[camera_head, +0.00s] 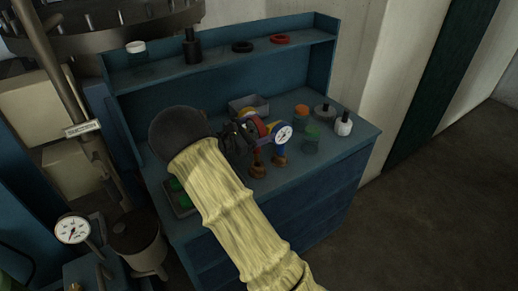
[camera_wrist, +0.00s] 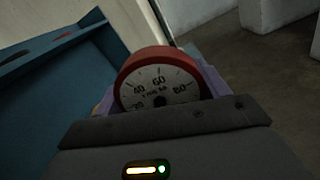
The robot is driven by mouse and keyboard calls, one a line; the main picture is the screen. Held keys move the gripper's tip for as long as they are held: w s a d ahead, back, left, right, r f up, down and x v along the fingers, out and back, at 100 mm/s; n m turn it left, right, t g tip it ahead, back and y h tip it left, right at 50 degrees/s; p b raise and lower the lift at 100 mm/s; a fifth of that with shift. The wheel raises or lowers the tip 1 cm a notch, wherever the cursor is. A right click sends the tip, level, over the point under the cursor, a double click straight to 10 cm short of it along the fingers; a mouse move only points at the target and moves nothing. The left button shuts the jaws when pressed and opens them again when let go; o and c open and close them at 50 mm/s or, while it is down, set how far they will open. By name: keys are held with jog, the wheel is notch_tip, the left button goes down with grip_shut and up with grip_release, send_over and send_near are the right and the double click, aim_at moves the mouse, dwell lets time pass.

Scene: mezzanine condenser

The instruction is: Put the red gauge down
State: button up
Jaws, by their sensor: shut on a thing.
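The red gauge (camera_wrist: 158,78) has a red rim and a white dial with its numbers facing the wrist camera. My gripper (camera_wrist: 158,98) is shut on it, with purplish finger parts showing on both sides. In the head view my gripper (camera_head: 243,135) is above the blue workbench top (camera_head: 325,155), and the red gauge (camera_head: 259,127) shows only in part at its tip. Whether the gauge touches the bench is hidden.
A blue gauge with a white dial (camera_head: 283,134) stands close right of my gripper. A grey tray (camera_head: 248,104) lies behind. The bench's front right is clear.

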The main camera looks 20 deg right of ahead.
jog(key=shift+d+f, duration=0.15)
jog(key=shift+f, duration=0.35)
jog(key=shift+d+f, duration=0.15)
jog(key=shift+f, duration=0.35)
jog(key=shift+f, duration=0.15)
jog(key=f, duration=0.3)
jog(key=shift+s+a+f, duration=0.1)
jog(key=shift+s+f, duration=0.05)
jog(key=shift+s, duration=0.1)
jog(key=c, duration=0.5)
jog(key=shift+w+f, duration=0.1)
jog(key=shift+f, duration=0.25)
grip_shut()
jog(key=shift+w+f, duration=0.1)
jog(key=shift+w, duration=0.15)
jog(key=shift+s+r, duration=0.2)
jog(key=shift+w+f, duration=0.1)
jog(key=shift+f, duration=0.25)
